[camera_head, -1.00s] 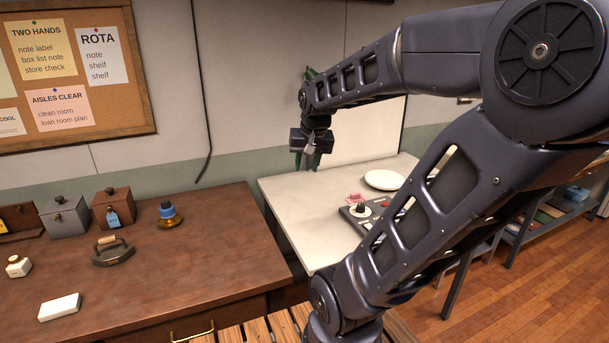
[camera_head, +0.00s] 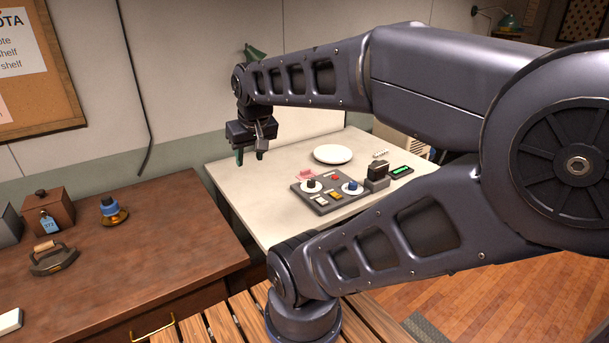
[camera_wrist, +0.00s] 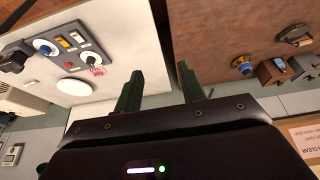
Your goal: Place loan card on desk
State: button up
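My gripper (camera_head: 250,158) is over the white table's left back part, pointing down. In the wrist view its two dark green fingers (camera_wrist: 159,84) stand apart with nothing between them. A small pink item with markings (camera_head: 305,175) lies on the white table (camera_head: 260,212) beside the control panel, and also shows in the wrist view (camera_wrist: 97,71). It may be the loan card, but I cannot tell. My gripper is apart from it, to its left and above. A brown wooden desk (camera_head: 150,240) stands at the left; no card shows on its visible part.
The grey control panel (camera_head: 327,200) has knobs and buttons. A white plate (camera_head: 333,154) lies behind it and a black device (camera_head: 377,175) stands to its right.

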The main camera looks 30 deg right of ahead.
jog(key=w+d+f+n+g+h, duration=0.3)
jog(key=w+d+f+n+h, duration=0.15)
jog(key=w+d, duration=0.45)
jog(key=w+d+f+n+g+h, duration=0.25)
jog(key=w+d+f, duration=0.45)
jog(key=w, duration=0.4)
jog(key=n+h, duration=0.6)
jog(key=n, duration=0.5)
send_near(302, 171)
jog(key=shift+s+a+r+t, duration=0.1)
jog(key=shift+a+r+t, duration=0.05)
jog(key=shift+a+t, duration=0.25)
jog(key=shift+d+f+h, duration=0.3)
jog(key=shift+d, duration=0.05)
jog(key=x, duration=1)
jog(key=shift+d, duration=0.15)
grip_shut()
